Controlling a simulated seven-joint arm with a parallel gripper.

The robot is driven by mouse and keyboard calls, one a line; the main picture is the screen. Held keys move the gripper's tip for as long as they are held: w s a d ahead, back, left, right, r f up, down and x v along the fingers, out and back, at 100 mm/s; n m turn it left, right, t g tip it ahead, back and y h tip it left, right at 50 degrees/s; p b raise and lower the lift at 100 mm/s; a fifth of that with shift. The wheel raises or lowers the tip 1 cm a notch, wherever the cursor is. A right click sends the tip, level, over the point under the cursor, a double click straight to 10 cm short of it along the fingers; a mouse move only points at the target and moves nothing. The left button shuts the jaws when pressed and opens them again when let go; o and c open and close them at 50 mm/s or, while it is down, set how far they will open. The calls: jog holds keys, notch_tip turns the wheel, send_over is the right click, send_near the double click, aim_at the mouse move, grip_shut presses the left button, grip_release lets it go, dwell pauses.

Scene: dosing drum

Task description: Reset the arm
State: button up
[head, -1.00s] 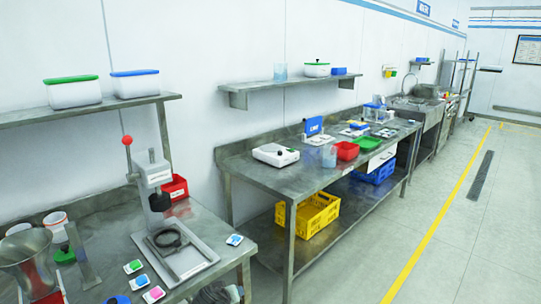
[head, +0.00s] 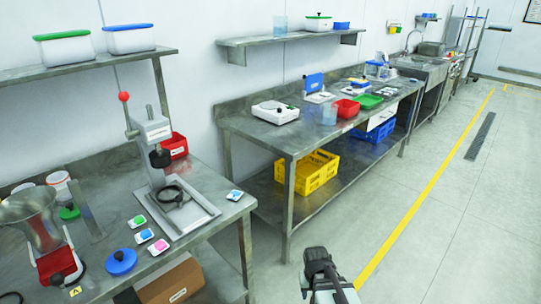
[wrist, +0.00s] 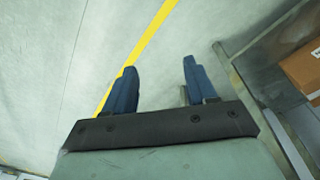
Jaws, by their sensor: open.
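My gripper (wrist: 160,85) shows in the wrist view with its two blue fingers spread apart and nothing between them. The grey floor lies beyond the fingertips. In the head view my arm's dark end (head: 318,262) shows at the bottom, over the floor in front of the benches and clear of them. The fingers cannot be made out in the head view.
The near steel bench (head: 228,211) holds a press (head: 157,150), a metal hopper, a blue lid (head: 121,262) and small coloured cards. A cardboard box (head: 172,282) sits below. A second bench (head: 262,138) stands beyond. The floor (head: 440,235) on the right is open.

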jog(key=s+f+g, duration=0.2)
jog(key=s+f, duration=0.5)
jog(key=s, duration=0.3)
jog(key=s+d+f+g, duration=0.1)
jog(key=s+f+g, duration=0.2)
jog(key=s+f, duration=0.4)
jog(key=s+d+f+g, duration=0.1)
jog(key=s+f+g, duration=0.1)
jog(key=s+f, duration=0.6)
jog(key=s, duration=0.6)
jog(key=shift+s+d+g+y, duration=0.15)
jog(key=shift+s+g+y, duration=0.15)
jog(key=shift+y, duration=0.1)
